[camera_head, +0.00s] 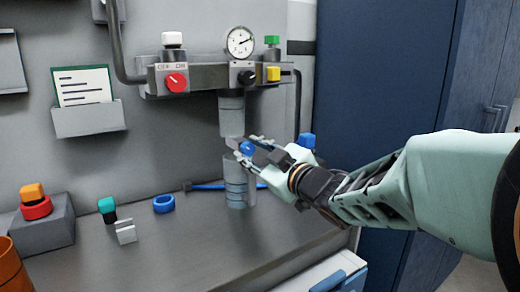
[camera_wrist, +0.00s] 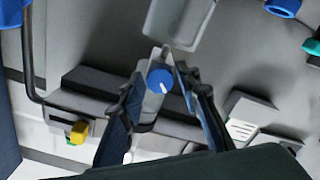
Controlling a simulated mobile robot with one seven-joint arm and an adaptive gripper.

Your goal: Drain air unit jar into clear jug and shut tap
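The air unit (camera_head: 210,76) is on the grey wall, with its jar (camera_head: 231,112) hanging below. The blue tap knob (camera_head: 248,148) is at the jar's lower end. In the wrist view this knob (camera_wrist: 160,79) has a white mark pointing down and to the right. The clear jug (camera_head: 238,185) stands on the bench under the jar; part of it shows in the wrist view (camera_wrist: 180,20). My gripper (camera_head: 246,147) reaches in from the right. Its parted fingers (camera_wrist: 160,72) are on either side of the knob; contact is unclear.
The unit carries a gauge (camera_head: 240,41), a red knob (camera_head: 176,82) and a yellow block (camera_head: 273,74). A blue ring (camera_head: 164,204), a teal-topped part (camera_head: 107,209) and a grey box (camera_head: 42,233) are on the bench at left. The front middle of the bench is clear.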

